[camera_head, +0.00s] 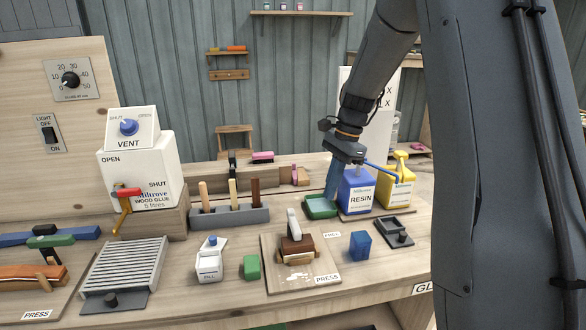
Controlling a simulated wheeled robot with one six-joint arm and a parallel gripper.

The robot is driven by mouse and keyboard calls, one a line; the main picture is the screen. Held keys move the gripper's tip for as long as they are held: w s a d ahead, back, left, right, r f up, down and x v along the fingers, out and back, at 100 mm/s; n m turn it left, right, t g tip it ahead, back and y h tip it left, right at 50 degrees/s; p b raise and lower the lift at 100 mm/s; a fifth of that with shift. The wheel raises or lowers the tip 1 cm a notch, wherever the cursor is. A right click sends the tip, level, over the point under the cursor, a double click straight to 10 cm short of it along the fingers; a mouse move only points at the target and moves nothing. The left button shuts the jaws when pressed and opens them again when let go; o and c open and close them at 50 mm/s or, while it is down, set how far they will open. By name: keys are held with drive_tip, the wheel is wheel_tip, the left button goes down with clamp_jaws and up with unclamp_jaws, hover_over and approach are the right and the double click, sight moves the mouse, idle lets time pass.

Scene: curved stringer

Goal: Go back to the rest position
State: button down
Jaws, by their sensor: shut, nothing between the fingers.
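My gripper (332,192) points down over the right part of the bench, at the end of my dark arm. Its blue-grey fingers look shut and hold nothing. The fingertips are just above or in front of a green tray (314,208); I cannot tell whether they touch it. The blue and white RESIN container (361,193) stands just right of the fingers, its top partly hidden by my wrist. A blue bar, seemingly its spout, reaches right towards a yellow and white container (396,190).
A grey rack (229,216) of handled tools and the WOOD GLUE tank (140,178) stand left. Above the bench, the middle is open.

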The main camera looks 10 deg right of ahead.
drive_tip(key=s+a+f+n+h, duration=0.1)
drive_tip(key=s+a+f+n, duration=0.1)
drive_tip(key=s+n, duration=0.3)
drive_tip(key=s+a+f+n+t+h+b, duration=0.1)
drive_tip(key=s+a+f+n, duration=0.1)
drive_tip(key=s+n, duration=0.3)
drive_tip(key=s+a+f+n+b, duration=0.1)
drive_tip(key=s+a+n, duration=0.3)
drive_tip(key=s, duration=0.7)
drive_tip(key=shift+s+a+f+n+t+h, duration=0.15)
drive_tip(key=shift+a+f+n+t+h, duration=0.2)
drive_tip(key=shift+f+n, duration=0.65)
